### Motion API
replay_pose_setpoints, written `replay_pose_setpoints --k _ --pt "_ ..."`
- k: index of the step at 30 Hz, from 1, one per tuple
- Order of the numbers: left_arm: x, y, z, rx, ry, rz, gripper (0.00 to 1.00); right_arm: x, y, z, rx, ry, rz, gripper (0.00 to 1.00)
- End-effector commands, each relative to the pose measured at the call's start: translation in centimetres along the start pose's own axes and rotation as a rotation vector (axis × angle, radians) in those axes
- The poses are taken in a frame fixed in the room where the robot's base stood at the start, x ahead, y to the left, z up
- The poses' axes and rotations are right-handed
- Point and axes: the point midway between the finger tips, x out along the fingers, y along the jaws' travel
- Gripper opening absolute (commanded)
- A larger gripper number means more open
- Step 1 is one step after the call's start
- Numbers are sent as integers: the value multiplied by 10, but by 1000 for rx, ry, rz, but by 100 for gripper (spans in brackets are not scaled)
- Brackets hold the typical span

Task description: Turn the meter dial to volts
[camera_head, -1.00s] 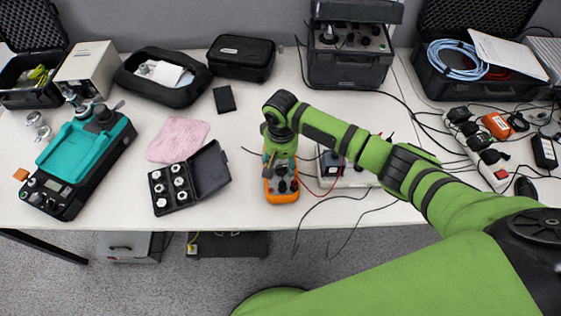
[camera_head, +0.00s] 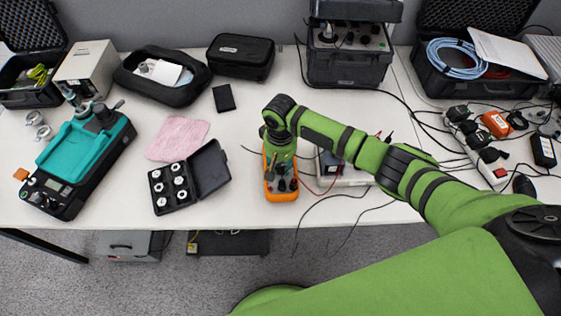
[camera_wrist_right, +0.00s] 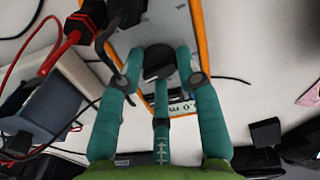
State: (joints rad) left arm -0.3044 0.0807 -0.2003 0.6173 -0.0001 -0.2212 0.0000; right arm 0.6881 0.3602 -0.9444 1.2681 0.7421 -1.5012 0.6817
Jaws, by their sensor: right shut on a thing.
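The orange-edged meter (camera_head: 282,193) lies on the white table, with plugs and leads at its near end. My right gripper (camera_head: 280,158) is over the meter's far part, and the wrist hides the dial in the head view. In the right wrist view, the black round dial (camera_wrist_right: 157,62) sits on the meter's grey face between my teal fingers. The right gripper (camera_wrist_right: 160,76) is shut on the dial. The dial's pointer and markings cannot be read. My left gripper is not in view.
Red and black leads (camera_wrist_right: 70,40) are plugged in beside the fingers. A boxed device (camera_head: 330,165) stands right of the meter, and an open black case of weights (camera_head: 210,170) lies left. A pink cloth (camera_head: 178,138) and a teal device (camera_head: 75,160) are farther left.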

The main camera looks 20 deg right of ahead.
Motion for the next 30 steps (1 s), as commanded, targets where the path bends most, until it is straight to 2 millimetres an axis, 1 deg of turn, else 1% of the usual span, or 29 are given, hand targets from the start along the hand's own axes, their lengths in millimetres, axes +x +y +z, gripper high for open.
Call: replay_pose_setpoints --k 9,21,30 --pt "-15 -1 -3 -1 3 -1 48 -2 -1 -1 -211 1 0 2" --pt "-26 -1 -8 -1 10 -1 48 -2 -2 -1 -507 4 -1 2" --pt "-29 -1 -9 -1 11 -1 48 -1 -2 -1 -625 5 -1 2"
